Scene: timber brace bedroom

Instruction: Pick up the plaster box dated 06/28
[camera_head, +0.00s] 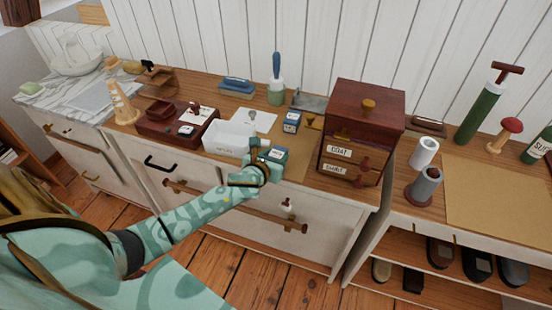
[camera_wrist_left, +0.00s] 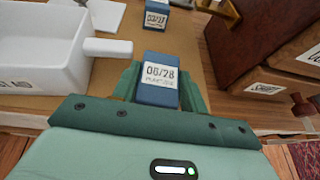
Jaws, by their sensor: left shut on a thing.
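A small blue box with a white label (camera_wrist_left: 160,78) sits between the green fingers of my left gripper (camera_wrist_left: 160,92). Its label appears to read 06/28. In the head view my left gripper (camera_head: 268,160) is shut on this box (camera_head: 278,153) at the front edge of the dresser top. I cannot tell whether the box is clear of the surface. A second, similar blue box (camera_head: 292,121) stands farther back, and it shows at the top of the left wrist view (camera_wrist_left: 157,16). Its date is too small to read surely. My right gripper is not in view.
A white tray with a handle (camera_head: 229,138) stands just left of the held box. A dark red drawer cabinet (camera_head: 362,118) stands close on the right. A brown mat (camera_head: 296,168) lies under this area. A blue-handled brush in a holder (camera_head: 276,92) stands behind.

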